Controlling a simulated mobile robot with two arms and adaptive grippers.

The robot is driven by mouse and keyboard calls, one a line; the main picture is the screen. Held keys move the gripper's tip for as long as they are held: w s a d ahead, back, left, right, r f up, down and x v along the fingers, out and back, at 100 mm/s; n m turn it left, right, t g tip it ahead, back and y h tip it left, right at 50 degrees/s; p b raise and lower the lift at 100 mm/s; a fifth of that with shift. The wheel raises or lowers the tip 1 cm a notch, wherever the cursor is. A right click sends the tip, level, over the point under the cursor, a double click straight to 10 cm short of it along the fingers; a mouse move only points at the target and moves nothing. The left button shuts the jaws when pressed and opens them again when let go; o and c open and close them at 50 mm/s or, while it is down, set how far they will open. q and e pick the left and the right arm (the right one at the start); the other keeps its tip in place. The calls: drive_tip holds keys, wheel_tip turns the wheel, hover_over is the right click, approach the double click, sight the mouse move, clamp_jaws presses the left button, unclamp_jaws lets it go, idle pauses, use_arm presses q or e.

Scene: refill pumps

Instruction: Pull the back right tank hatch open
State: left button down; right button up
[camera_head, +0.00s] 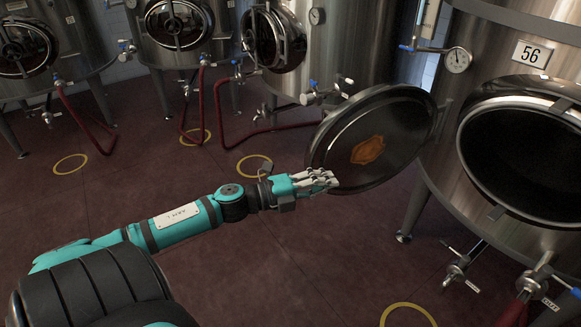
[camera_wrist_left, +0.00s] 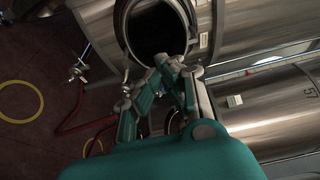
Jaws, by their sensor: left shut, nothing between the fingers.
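The tank marked 56 (camera_head: 433,172) stands at the right of the head view, and its round hatch opening (camera_head: 525,160) shows dark. Its hatch door (camera_head: 400,125) is swung out to the left of the opening, a dark disc with an orange-brown patch. My left gripper (camera_head: 330,180) is shut and empty at the door's lower left edge; I cannot tell whether it touches. In the left wrist view my left gripper (camera_wrist_left: 170,75) shows in front of a dark round opening (camera_wrist_left: 158,30). My right gripper is not in view.
Several more steel tanks with round hatches, such as one at the back (camera_head: 345,50), line the far side. Red hoses (camera_head: 225,140) run along the floor between valves. Valves (camera_head: 455,270) stick out below tank 56. The dark red floor (camera_head: 270,260) in front is clear.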

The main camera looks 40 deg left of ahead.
use_arm(q)
drive_tip(key=s+a, duration=0.6)
drive_tip(key=shift+s+a+f+b, duration=0.15)
drive_tip(key=shift+a+f+b, duration=0.2)
drive_tip(key=shift+b, duration=0.1)
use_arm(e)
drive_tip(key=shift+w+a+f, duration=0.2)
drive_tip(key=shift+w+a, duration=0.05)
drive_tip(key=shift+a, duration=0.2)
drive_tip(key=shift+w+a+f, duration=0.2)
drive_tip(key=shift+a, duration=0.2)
